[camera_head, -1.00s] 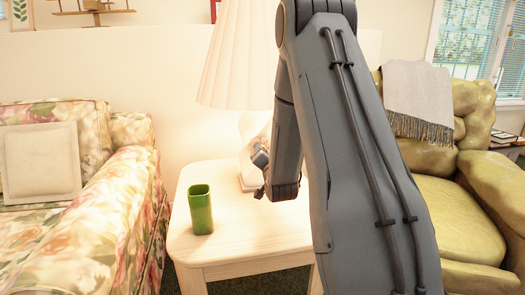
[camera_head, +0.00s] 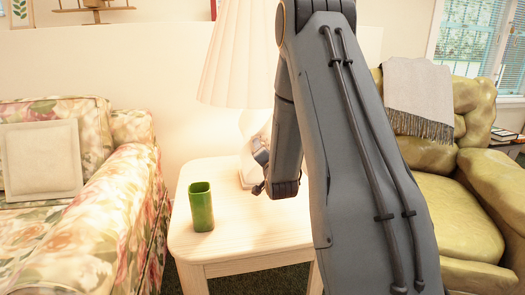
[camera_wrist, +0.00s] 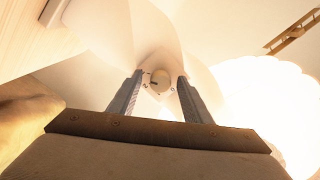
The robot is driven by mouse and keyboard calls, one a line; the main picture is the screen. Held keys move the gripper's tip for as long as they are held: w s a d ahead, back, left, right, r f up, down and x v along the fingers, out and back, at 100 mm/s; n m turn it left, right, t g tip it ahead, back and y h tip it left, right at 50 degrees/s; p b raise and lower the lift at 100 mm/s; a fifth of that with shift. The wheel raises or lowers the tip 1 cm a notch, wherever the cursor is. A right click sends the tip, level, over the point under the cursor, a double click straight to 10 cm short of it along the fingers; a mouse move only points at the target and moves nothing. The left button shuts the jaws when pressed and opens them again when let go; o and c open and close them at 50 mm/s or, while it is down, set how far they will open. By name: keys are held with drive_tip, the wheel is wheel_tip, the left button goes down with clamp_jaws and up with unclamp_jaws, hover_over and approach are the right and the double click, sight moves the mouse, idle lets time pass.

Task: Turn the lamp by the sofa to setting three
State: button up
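The lamp stands on the pale side table (camera_head: 255,248) beside the floral sofa. It has a pleated cream shade (camera_head: 232,62) and a white body (camera_head: 252,124), partly hidden by my arm. In the wrist view the shade (camera_wrist: 278,108) glows very bright at the right, and the white body (camera_wrist: 105,28) fills the upper left. A small round knob (camera_wrist: 160,80) with dark marks around it sits on the body. My gripper (camera_wrist: 160,76) is open, its two fingers on either side of the knob, with small gaps showing. In the head view my gripper (camera_head: 260,172) is at the lamp body, partly hidden.
A green cup (camera_head: 201,207) stands on the table's left front. The floral sofa (camera_head: 100,225) is at the left, and an olive leather armchair (camera_head: 455,215) with a grey throw (camera_head: 418,98) is at the right. The table front is otherwise clear.

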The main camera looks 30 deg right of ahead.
drive_tip(key=shift+s, duration=0.1)
drive_tip(key=p+v, duration=0.1)
drive_tip(key=v, duration=0.6)
drive_tip(key=shift+s, duration=0.3)
drive_tip(key=shift+a, duration=0.2)
drive_tip(key=s+a+f+n+g+y, duration=0.45)
drive_tip(key=s+a+n+g, duration=0.55)
drive_tip(key=a, duration=0.5)
drive_tip(key=s+a+n+g, duration=0.2)
drive_tip(key=s+a, duration=0.1)
drive_tip(key=s, duration=0.4)
drive_tip(key=s+a+n+g, duration=0.1)
drive_tip(key=s+a+g, duration=0.2)
drive_tip(key=s, duration=0.5)
drive_tip(key=s+a+r+n+g+y, duration=0.15)
drive_tip(key=s+a+r+n, duration=0.4)
drive_tip(key=s+a, duration=0.6)
drive_tip(key=d+r+m+p, duration=0.2)
drive_tip(key=d+r+p, duration=0.3)
drive_tip(key=r+p, duration=0.3)
drive_tip(key=d+r+m+h+p, duration=0.1)
drive_tip(key=d+r+m+p, duration=0.2)
drive_tip(key=p, duration=1.1)
drive_tip(key=d+r+g, duration=0.1)
drive_tip(key=d+r, duration=0.2)
drive_tip(key=r, duration=0.2)
drive_tip(key=shift+s+d+p, duration=0.25)
drive_tip(key=shift+d+p, duration=0.05)
drive_tip(key=shift+p, duration=0.05)
